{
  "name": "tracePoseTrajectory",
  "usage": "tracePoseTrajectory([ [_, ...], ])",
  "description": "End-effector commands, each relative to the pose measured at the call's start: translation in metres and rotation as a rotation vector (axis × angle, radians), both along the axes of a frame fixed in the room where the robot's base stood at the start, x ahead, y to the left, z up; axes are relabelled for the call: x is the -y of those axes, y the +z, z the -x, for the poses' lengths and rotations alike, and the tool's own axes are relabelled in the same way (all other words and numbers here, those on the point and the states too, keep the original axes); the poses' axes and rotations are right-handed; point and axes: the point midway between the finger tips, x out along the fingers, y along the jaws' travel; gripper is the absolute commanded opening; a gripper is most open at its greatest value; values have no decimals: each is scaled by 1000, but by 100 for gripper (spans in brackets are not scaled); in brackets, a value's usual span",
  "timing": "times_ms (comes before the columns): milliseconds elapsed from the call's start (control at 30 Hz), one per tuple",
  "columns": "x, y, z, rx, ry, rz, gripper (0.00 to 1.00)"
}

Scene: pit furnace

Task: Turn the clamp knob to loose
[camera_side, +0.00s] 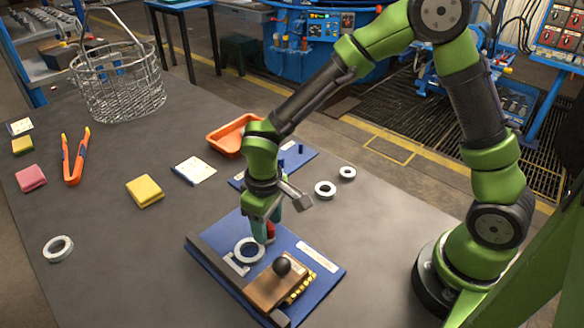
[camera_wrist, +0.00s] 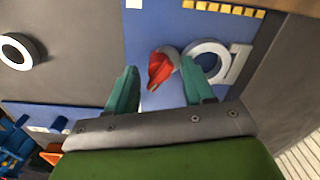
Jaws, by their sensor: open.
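The red clamp knob (camera_wrist: 160,68) sits on the blue fixture board (camera_side: 318,256), beside a pale ring (camera_side: 249,250). In the side view the knob (camera_side: 270,230) is partly hidden by my gripper. My gripper (camera_wrist: 160,86) is open, with a teal finger on each side of the knob in the wrist view. The knob's red handle points toward the space between the fingers. I cannot tell whether either finger touches it. In the side view my gripper (camera_side: 266,232) is low over the board. The ring also shows in the wrist view (camera_wrist: 222,50), close to the right finger.
The board also carries a brown block (camera_side: 268,288) with a black ball knob (camera_side: 282,266). Behind are a second blue board (camera_side: 300,160), an orange tray (camera_side: 225,140) and two loose rings (camera_side: 325,190). A wire basket (camera_side: 120,88) stands far left.

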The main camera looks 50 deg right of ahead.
Motion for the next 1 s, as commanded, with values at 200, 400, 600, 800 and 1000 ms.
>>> tracePoseTrajectory([
  [200,0,0,0,0,0,0,52],
  [400,0,0,0,-1,0,0,22],
  [600,0,0,1,-4,0,1,0],
  [800,0,-1,2,-7,17,2,0],
  [1000,0,-1,3,-10,94,2,0],
])
